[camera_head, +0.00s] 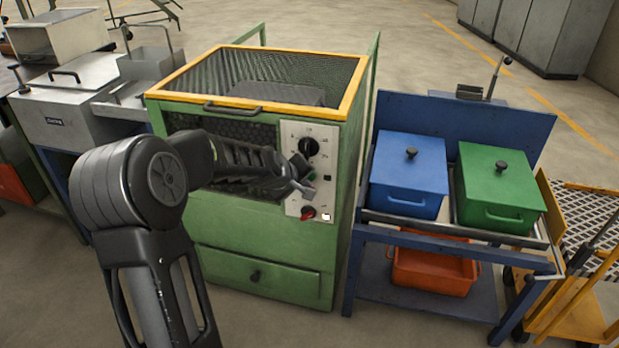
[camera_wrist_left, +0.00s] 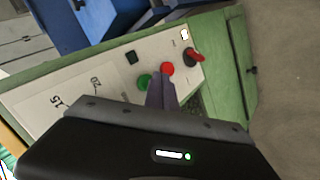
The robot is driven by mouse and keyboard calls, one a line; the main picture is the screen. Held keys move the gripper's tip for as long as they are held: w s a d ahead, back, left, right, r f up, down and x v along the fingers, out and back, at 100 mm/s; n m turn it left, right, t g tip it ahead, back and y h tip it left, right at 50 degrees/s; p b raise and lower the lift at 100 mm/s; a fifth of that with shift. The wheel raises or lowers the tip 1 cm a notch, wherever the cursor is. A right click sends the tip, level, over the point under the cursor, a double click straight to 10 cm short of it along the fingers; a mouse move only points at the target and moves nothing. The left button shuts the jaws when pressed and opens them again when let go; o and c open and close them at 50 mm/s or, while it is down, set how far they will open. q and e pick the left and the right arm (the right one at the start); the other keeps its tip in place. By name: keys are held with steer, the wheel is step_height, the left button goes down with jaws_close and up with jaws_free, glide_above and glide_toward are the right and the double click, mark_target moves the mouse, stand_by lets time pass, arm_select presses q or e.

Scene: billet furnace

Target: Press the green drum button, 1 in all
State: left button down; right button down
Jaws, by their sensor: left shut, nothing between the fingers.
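The green drum button (camera_wrist_left: 145,82) is a small round cap on the pale control panel (camera_wrist_left: 100,82) in the left wrist view. In the head view the green button (camera_head: 312,177) shows as a small spot just beyond my fingertips. My left gripper (camera_head: 304,187) is shut and empty in front of the panel. In the left wrist view the left gripper's fingertips (camera_wrist_left: 161,80) appear between the green button and the red button (camera_wrist_left: 167,69), partly overlapping the green one's edge. I cannot tell whether they touch it. My right gripper is in neither view.
A black dial (camera_head: 309,147) and a red knob (camera_head: 308,213) share the panel of the green machine (camera_head: 260,240). To the right, a blue cart (camera_head: 460,110) carries a blue box (camera_head: 408,170) and a green box (camera_head: 500,185). Grey equipment (camera_head: 70,110) stands left.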

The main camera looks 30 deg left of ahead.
arm_select(q)
steer(key=shift+w, duration=0.35)
